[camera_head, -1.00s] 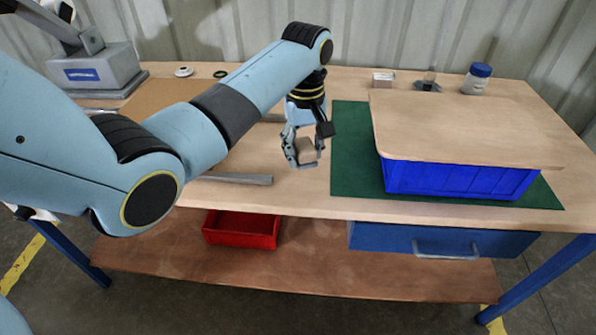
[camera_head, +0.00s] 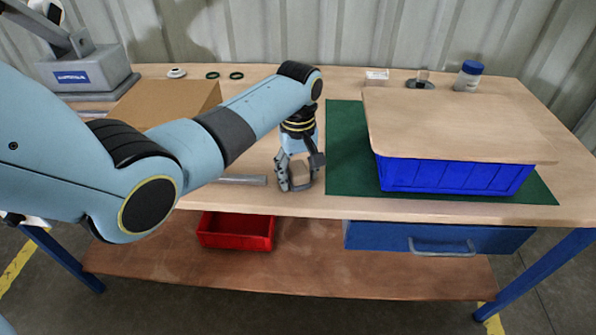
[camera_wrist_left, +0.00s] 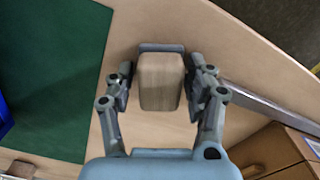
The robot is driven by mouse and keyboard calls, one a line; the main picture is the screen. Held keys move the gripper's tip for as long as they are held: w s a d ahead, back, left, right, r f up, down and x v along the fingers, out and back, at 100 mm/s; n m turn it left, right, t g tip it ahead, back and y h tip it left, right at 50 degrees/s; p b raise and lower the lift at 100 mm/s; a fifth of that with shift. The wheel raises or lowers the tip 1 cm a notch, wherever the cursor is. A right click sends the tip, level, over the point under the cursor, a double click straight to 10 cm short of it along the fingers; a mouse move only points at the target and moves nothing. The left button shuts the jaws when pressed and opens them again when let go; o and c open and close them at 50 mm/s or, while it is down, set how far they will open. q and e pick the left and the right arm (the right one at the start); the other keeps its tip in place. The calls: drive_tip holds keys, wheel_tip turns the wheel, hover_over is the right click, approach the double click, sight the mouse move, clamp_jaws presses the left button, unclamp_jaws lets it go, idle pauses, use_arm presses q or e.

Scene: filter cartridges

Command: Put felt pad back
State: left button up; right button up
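My left gripper (camera_head: 297,182) points down over the bench, just left of the green mat (camera_head: 345,150). A thin grey strip shows along the far edge of the block in the left wrist view. I cannot tell whether the block touches the bench. I cannot make out a separate felt pad. A blue bin (camera_head: 455,178) stands on the mat with a wooden board (camera_head: 460,125) over its top. My right gripper is not in view.
A brown box (camera_head: 160,103) and a metal bar (camera_head: 240,179) lie left of the gripper. Two dark rings (camera_head: 236,75), a small glass (camera_head: 422,76) and a blue-capped jar (camera_head: 468,77) stand along the back. A red tray (camera_head: 236,231) is on the lower shelf.

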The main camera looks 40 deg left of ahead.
sight(298, 168)
use_arm(q)
drive_tip(key=shift+o, duration=0.6)
drive_tip(key=shift+r, duration=0.1)
drive_tip(key=shift+r, duration=0.3)
wheel_tip(298, 168, up, 12)
drive_tip(key=p, duration=0.1)
drive_tip(key=shift+f, duration=0.25)
